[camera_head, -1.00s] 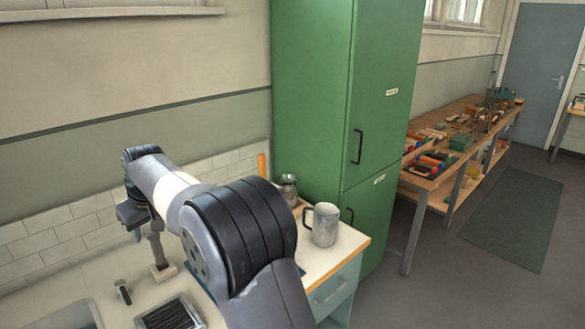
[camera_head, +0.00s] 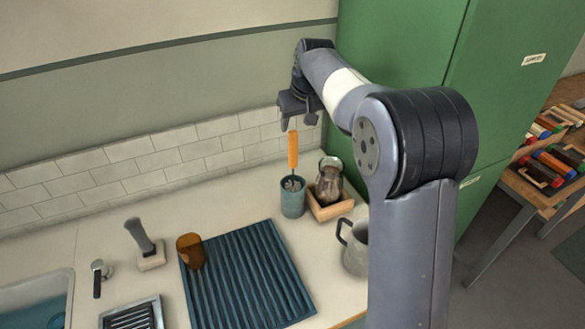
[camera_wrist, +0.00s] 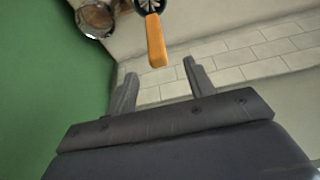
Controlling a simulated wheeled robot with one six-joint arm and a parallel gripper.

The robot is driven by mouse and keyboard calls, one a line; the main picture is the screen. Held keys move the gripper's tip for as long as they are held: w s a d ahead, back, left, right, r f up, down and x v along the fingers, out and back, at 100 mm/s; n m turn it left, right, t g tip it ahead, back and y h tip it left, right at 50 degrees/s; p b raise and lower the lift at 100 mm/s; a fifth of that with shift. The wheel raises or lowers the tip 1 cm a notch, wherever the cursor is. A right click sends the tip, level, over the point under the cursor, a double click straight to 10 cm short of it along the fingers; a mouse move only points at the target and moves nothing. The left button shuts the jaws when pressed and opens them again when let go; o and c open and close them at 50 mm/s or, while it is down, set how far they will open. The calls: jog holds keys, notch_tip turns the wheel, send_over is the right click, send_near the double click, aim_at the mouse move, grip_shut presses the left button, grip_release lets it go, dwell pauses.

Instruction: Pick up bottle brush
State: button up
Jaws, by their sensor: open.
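The bottle brush has an orange handle (camera_head: 292,150) and stands upright, bristle end down, in a teal cup (camera_head: 293,200) on the counter. The bristles are mostly hidden inside the cup. In the wrist view its orange handle (camera_wrist: 156,40) points toward me, and its end lies near the line between my fingertips. My gripper (camera_head: 300,120) is just above the handle's top in the head view. In the wrist view my gripper (camera_wrist: 160,69) is open, with nothing held between its fingers. I cannot tell whether the handle's end is within the jaws.
A glass jar (camera_head: 329,180) in a wooden tray (camera_head: 331,209) stands right of the cup, with a grey mug (camera_head: 355,246) in front. A blue ribbed mat (camera_head: 247,278) bears an amber glass (camera_head: 190,250). Tiled wall (camera_head: 158,165) and green cabinet (camera_head: 400,45) are close behind.

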aim_at(293, 142)
jog(key=p+x, duration=0.1)
jog(key=x, duration=0.4)
jog(key=shift+w+d+f, duration=0.1)
jog(key=shift+w, duration=0.05)
jog(key=shift+d+p+x, duration=0.2)
jog(key=shift+p+x, duration=0.9)
jog(key=shift+x, duration=1.65)
jog(key=c, duration=1)
